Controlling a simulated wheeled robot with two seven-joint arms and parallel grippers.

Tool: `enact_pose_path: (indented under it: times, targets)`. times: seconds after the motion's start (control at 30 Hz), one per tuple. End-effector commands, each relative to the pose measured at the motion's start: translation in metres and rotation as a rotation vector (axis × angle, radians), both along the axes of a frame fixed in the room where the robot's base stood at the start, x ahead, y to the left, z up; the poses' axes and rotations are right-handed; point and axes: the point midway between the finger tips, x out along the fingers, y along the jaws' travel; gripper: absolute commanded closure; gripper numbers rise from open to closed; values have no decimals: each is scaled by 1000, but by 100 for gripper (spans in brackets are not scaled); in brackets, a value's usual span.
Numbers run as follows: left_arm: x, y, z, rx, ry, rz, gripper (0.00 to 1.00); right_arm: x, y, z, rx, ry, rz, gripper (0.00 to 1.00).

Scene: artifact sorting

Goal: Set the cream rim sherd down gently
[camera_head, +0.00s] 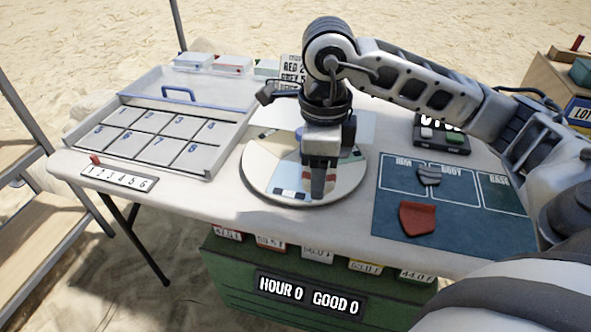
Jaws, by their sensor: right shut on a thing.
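My right gripper (318,190) points down over the round turntable (268,190), low at its front right part. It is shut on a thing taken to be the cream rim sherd. The sherd is hidden by the fingers or blends with the pale disc, so I cannot make out its outline or whether it touches the disc. The turntable has a pale top with coloured patches and a small scale strip near its front edge. My left gripper is not in view.
A blue mat (388,230) at right holds a red sherd (417,219) and a grey striped sherd (429,176). A numbered tray (190,162) with a blue handle is at left. A numbered strip (119,178) lies at front left. A dark button box (441,137) stands behind the mat.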

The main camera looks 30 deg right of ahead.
Motion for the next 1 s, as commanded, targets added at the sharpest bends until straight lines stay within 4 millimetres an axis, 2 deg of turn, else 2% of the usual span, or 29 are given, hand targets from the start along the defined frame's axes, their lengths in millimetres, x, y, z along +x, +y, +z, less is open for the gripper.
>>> enact_pose_path:
  times: [0.1, 0.2, 0.37, 0.47, 0.77, 0.9, 1.0]
  targets:
    - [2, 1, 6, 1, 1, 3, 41, -8, -11, 10, -1, 1, -270, 67]
    - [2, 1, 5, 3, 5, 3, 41, -12, -16, 14, -2, 1, -421, 67]
    - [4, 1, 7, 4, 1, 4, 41, -9, -20, 14, 1, 2, -528, 67]
    - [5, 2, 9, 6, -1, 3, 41, 7, -21, 7, 4, 3, -538, 67]
    - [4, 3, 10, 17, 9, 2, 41, 80, -30, -26, 3, 4, -535, 67]
    - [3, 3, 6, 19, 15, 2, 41, 100, -34, -56, 3, 4, -534, 67]
    - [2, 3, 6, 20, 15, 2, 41, 111, -35, -69, 1, 3, -533, 67]
